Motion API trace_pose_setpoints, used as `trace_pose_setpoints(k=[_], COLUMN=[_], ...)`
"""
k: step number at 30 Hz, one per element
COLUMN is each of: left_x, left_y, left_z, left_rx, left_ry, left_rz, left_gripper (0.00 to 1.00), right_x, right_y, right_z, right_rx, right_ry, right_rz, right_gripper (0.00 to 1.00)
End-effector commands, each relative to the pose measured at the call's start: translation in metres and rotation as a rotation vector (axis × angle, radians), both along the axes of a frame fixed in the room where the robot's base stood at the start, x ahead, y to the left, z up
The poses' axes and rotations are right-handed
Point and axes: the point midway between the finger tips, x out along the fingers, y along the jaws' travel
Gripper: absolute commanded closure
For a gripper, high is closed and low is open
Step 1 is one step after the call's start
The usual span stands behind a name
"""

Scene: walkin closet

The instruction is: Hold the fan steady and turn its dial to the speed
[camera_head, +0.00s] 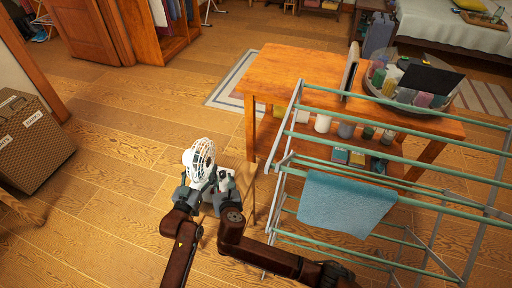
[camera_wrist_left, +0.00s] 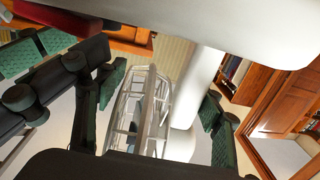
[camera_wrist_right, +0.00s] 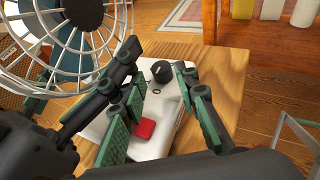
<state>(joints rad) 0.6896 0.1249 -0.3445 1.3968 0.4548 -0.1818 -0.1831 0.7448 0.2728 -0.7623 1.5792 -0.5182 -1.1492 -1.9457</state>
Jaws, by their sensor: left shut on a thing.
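The white fan (camera_head: 201,158) has a round wire cage and a white base (camera_wrist_right: 170,120) with a black dial (camera_wrist_right: 161,70) and a red switch (camera_wrist_right: 145,128). The base rests on a wooden top (camera_wrist_right: 215,75) in the right wrist view. My left gripper (camera_head: 184,190) is shut on the fan; its fingers flank the white body (camera_wrist_left: 188,98) and cage (camera_wrist_left: 140,108) in the left wrist view. The exact contact is hidden. My right gripper (camera_wrist_right: 162,78) is open, its fingertips on either side of the dial with small gaps. In the head view, my right gripper (camera_head: 222,185) covers the base.
A drying rack (camera_head: 400,150) with a blue towel (camera_head: 345,203) stands close on the right. Behind it is a wooden table (camera_head: 290,75) with a basket (camera_head: 425,104) of bottles. A wicker hamper (camera_head: 30,140) stands at left. The floor between is clear.

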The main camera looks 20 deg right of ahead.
Motion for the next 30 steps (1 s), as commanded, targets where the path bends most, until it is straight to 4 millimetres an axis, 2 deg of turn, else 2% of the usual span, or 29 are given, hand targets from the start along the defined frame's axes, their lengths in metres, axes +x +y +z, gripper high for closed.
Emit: trace_pose_setpoints(k=[12,18,30], left_x=[0.0,0.0,0.0], left_y=[0.001,0.001,0.001], left_z=[0.0,0.0,0.0], left_rx=[-0.002,-0.002,-0.002], left_ry=[0.001,0.001,0.001], left_rz=[0.001,0.001,0.001], left_gripper=[0.96,0.96,0.96], right_x=[-0.075,-0.045,-0.002], right_y=[0.005,-0.015,-0.055], right_z=[0.03,0.048,0.075], right_rx=[0.001,0.276,0.832], right_ry=[0.001,-0.028,-0.095], right_rz=[0.001,-0.167,-0.485], right_gripper=[0.72,0.72,0.72])
